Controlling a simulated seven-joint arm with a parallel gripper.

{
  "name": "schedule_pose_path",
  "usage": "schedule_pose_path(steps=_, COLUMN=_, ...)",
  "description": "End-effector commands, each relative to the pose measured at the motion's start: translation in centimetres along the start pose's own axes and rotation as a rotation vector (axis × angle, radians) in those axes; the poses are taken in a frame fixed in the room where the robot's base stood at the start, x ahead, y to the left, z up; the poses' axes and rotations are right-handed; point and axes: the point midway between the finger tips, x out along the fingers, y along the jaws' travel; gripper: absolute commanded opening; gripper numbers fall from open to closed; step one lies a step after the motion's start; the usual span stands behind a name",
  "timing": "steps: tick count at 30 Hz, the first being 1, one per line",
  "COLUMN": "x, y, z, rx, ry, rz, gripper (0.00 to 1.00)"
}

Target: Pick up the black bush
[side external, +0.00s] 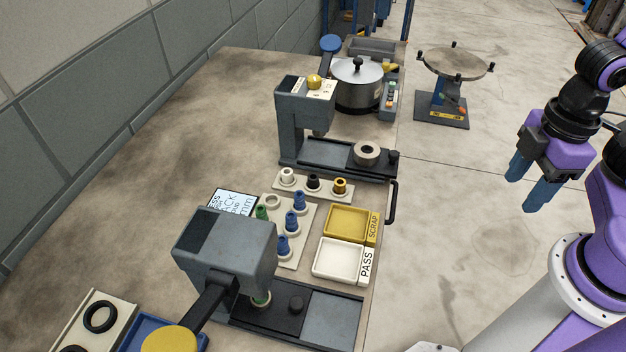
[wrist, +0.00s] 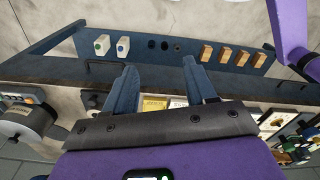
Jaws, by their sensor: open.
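My gripper (side external: 528,188) is open and empty, well to the right of the bench and above the floor. In the wrist view my gripper (wrist: 157,68) shows its two blue fingers spread with nothing between them. I cannot make out the black bush in the wrist view.
A yellow SCRAP tray (side external: 347,223) and a white PASS tray (side external: 338,258) lie in front of the rack. A grey press (side external: 225,245) stands nearer and another press (side external: 303,120) behind. A pale board with blue and green bushes (side external: 293,222) sits beside the trays. A handle (side external: 392,202) edges the bench.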

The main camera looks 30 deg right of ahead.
Motion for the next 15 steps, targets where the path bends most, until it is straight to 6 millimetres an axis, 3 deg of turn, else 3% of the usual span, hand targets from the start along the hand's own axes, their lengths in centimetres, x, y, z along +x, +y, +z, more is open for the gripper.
schedule_pose_path(steps=5, x=-0.5, y=1.0, z=-2.6, rx=0.160, ry=-0.001, rz=0.001, gripper=0.56)
schedule_pose_path(steps=15, x=-2.1, y=5.2, z=-12.2, rx=0.833, ry=-0.008, rz=0.008, gripper=0.56)
